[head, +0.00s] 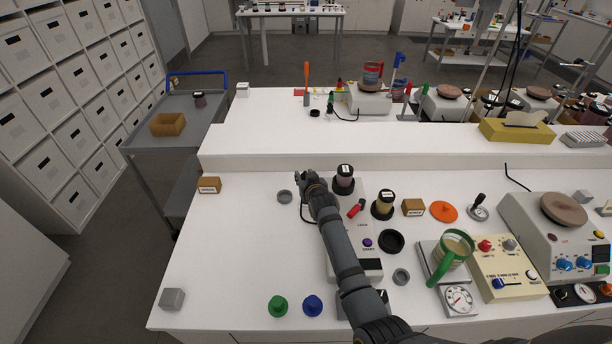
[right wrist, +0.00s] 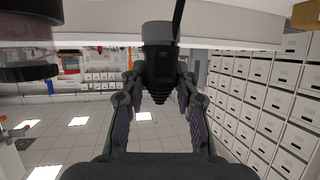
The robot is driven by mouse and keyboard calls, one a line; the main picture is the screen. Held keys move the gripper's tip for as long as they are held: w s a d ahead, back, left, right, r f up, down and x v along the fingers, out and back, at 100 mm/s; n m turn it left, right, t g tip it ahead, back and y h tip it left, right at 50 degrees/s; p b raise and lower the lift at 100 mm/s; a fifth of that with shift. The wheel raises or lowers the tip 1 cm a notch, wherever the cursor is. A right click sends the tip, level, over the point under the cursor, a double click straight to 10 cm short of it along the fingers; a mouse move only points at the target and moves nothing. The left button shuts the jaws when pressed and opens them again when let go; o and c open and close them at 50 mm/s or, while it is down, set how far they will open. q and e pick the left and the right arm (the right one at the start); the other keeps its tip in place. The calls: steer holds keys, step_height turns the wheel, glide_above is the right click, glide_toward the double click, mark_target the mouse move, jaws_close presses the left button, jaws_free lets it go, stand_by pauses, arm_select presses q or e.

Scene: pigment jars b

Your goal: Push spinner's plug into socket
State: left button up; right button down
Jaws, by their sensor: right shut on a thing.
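My right gripper (head: 304,179) reaches over the white bench, left of a dark-lidded purple jar (head: 343,181). In the right wrist view it (right wrist: 155,100) is shut on a black plug (right wrist: 160,68) with a ridged end. A grey cylindrical part (right wrist: 157,32) adjoins the plug; I cannot tell whether it belongs to the plug or is the socket. A black cable (head: 303,212) hangs below the gripper. The spinner appears to be the white unit with a purple start button (head: 367,243), partly hidden by my forearm. I cannot clearly identify the socket. My left gripper is not in view.
A small grey cup (head: 285,196) stands just left of the gripper. A raised white ledge (head: 250,160) runs behind. The bench's left front is mostly clear.

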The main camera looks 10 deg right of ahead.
steer(key=shift+w+d, duration=0.15)
steer(key=f+b, duration=0.2)
steer(key=f, duration=0.1)
steer(key=shift+w+d+f, duration=0.15)
steer(key=shift+w+f, duration=0.05)
steer(key=shift+f, duration=0.1)
step_height(320, 180, down, 2)
steer(key=shift+f+b, duration=0.2)
steer(key=shift+b, duration=0.95)
steer(key=shift+f, duration=0.2)
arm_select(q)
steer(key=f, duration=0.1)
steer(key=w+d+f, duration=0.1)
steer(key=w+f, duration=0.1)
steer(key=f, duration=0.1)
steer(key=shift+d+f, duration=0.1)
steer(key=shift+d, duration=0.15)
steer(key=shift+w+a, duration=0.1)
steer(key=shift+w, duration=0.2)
arm_select(e)
steer(key=shift+r, duration=0.1)
arm_select(q)
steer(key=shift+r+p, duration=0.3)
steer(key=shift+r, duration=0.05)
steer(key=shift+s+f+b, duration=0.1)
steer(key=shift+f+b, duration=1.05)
steer(key=shift+b, duration=0.05)
arm_select(e)
steer(key=shift+s+f, duration=0.1)
steer(key=shift+f, duration=1.35)
